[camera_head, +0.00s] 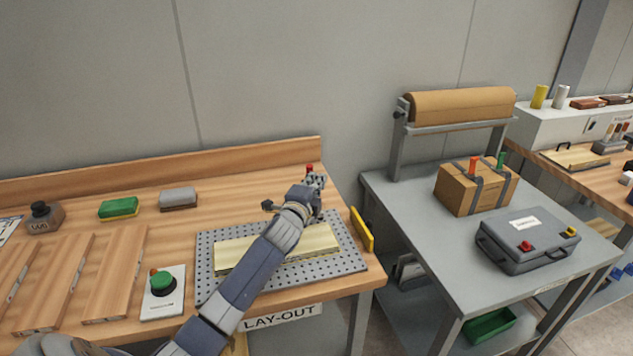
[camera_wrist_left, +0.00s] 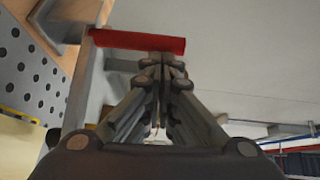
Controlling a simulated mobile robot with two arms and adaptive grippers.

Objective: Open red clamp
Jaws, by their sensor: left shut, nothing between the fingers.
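The red clamp handle (camera_head: 310,168) shows just above my left gripper (camera_head: 316,181) at the back right corner of the perforated plate (camera_head: 347,262). In the left wrist view the red handle (camera_wrist_left: 137,41) is a horizontal bar on a grey upright, right at the fingertips of my left gripper (camera_wrist_left: 163,58). The fingers are shut with nothing between them. They overlap the bar's right half in the picture; I cannot tell whether they touch it. The rest of the clamp is mostly hidden by my gripper in the head view. My right gripper is not in view.
A pale board (camera_head: 235,253) lies on the plate under my left arm. A yellow piece (camera_head: 361,229) stands at the plate's right edge. A grey table (camera_head: 400,213) stands across a gap.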

